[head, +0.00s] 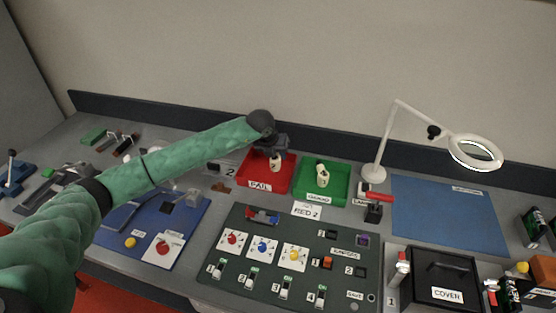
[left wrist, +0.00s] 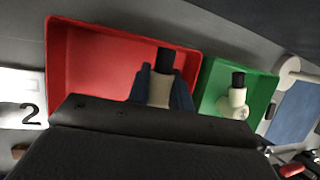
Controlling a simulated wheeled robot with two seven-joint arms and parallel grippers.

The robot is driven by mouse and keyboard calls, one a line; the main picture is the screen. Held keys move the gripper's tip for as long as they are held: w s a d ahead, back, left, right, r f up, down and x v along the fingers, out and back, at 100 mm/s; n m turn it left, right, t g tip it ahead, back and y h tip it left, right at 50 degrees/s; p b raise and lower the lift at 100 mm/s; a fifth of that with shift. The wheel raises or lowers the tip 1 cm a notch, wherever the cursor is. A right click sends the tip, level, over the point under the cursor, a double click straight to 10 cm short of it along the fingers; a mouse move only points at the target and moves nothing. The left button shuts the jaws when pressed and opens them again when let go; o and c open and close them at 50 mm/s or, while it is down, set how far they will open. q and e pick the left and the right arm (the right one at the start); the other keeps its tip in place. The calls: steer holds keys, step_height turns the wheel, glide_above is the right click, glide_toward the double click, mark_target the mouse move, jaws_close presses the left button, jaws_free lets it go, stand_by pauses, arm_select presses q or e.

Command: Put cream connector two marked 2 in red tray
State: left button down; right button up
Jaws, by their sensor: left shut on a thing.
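The red tray (head: 257,184) is at the back of the bench, labelled FAIL on its front. My left gripper (head: 275,157) is over the red tray, shut on a cream connector (head: 276,167). In the left wrist view the held cream connector (left wrist: 160,92), with a black top, is between the fingers against the red tray (left wrist: 95,60). I cannot tell whether it touches the tray floor. A second cream connector (head: 322,176) stands in the green tray (head: 338,189) to the right; it also shows in the left wrist view (left wrist: 235,100). My right gripper is out of view.
A lamp with a ring magnifier (head: 475,152) stands right of the green tray. A blue mat (head: 440,212) at right is clear. A card marked 2 (head: 230,169) is left of the red tray.

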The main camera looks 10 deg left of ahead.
arm_select(q)
step_height(320, 180, down, 3)
steer(key=shift+d+r, duration=0.1)
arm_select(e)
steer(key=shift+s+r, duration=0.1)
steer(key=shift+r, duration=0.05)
arm_select(q)
steer(key=c, duration=1.3)
jaws_free()
steer(key=shift+o, duration=0.2)
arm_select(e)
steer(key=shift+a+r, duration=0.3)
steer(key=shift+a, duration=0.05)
